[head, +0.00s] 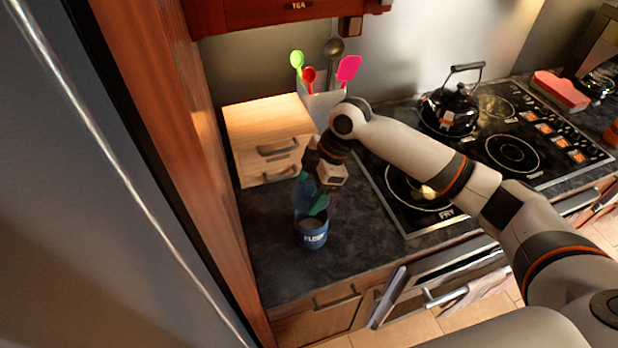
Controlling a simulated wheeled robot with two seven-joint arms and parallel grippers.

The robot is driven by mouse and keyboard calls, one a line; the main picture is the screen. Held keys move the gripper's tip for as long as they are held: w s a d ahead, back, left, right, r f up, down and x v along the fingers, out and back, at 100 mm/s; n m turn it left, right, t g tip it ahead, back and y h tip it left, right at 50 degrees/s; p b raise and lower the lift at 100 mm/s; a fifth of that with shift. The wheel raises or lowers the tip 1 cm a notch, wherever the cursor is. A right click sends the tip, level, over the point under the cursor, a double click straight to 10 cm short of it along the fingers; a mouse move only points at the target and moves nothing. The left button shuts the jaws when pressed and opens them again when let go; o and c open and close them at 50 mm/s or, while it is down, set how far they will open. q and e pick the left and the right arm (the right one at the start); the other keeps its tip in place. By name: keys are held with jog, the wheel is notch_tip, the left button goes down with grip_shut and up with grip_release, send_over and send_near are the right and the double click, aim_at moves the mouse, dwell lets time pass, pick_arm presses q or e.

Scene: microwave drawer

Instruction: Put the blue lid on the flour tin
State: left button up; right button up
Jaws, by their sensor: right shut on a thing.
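The blue flour tin (313,238) stands upright on the dark counter, its label facing me. My right gripper (313,205) points down just above the tin's mouth and is shut on the blue lid (304,194). The lid shows as a blue patch beside the teal fingers and looks tilted on edge, partly hidden by the gripper. It is over the tin's rim; I cannot tell if the two touch. My left gripper is out of view.
A wooden drawer box (270,135) stands behind the tin. Behind my right arm are a utensil holder (322,104) and a stove (480,150) with a black kettle (450,108). A tall wooden panel (165,130) bounds the left. Counter right of the tin is clear.

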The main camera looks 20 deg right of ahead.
jog(key=shift+s+d+r, duration=0.15)
jog(key=shift+s, duration=0.1)
jog(key=shift+w+p, duration=0.15)
jog(key=shift+p, duration=0.25)
notch_tip(320, 180, down, 2)
jog(key=shift+f+b, duration=0.1)
jog(key=shift+b, duration=0.4)
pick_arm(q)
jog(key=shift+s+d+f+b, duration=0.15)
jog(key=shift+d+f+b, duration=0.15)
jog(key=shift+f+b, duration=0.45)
pick_arm(e)
jog(key=shift+f, duration=1.9)
pick_arm(q)
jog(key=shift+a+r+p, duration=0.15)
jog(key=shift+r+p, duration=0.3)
jog(key=shift+p, duration=0.1)
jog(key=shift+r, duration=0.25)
pick_arm(e)
jog(key=shift+f, duration=0.4)
jog(key=o, duration=1)
jog(key=shift+c, duration=0.2)
